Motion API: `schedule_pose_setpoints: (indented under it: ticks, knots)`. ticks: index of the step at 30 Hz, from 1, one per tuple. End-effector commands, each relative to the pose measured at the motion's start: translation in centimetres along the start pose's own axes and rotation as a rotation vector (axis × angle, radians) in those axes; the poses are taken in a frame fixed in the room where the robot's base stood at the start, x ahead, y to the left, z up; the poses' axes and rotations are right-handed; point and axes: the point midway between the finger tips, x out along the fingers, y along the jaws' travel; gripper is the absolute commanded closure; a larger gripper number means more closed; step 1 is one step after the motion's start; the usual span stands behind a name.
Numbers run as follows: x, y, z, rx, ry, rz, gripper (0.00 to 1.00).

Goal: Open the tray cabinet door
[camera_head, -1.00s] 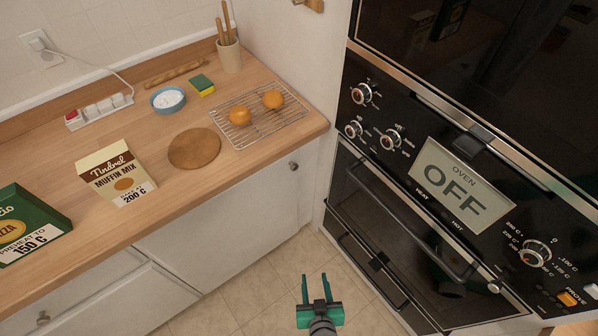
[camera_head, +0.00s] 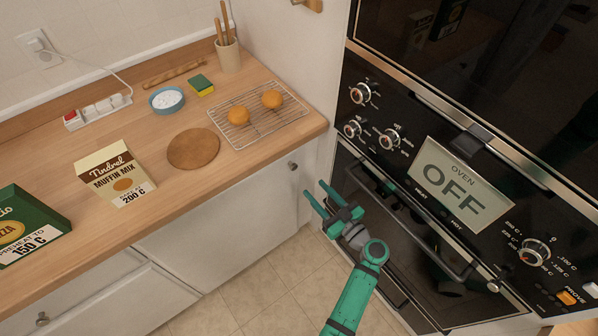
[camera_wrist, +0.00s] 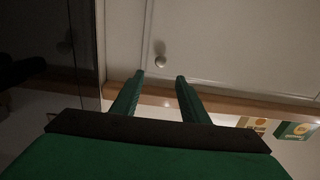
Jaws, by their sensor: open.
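The white cabinet door (camera_head: 228,222) under the counter, nearest the oven, is shut. Its round metal knob (camera_head: 293,165) sits high on the door's right side. My gripper (camera_head: 315,191) is open and empty, with its two green fingers pointing toward the door, a little right of and below the knob. In the wrist view the knob (camera_wrist: 160,62) shows just beyond and between the fingertips (camera_wrist: 160,76), apart from them. No lettering marks this door as the tray cabinet.
The black wall oven (camera_head: 400,215) with its long bar handle (camera_head: 415,225) stands close on the right of my arm. The wooden counter (camera_head: 150,235) overhangs the door; a wire rack (camera_head: 262,125) lies near its corner. The tiled floor (camera_head: 275,285) is clear.

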Motion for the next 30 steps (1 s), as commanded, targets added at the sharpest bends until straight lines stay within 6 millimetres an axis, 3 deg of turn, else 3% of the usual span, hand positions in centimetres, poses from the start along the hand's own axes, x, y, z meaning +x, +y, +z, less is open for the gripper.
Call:
schedule_pose_setpoints:
  ticks: [18,30]
  knots:
    - [9.3,-0.1,0.0,0.001,-0.001,-0.001,0.59]
    - [10.4,-0.1,0.1,0.001,-0.002,0.002,0.59]
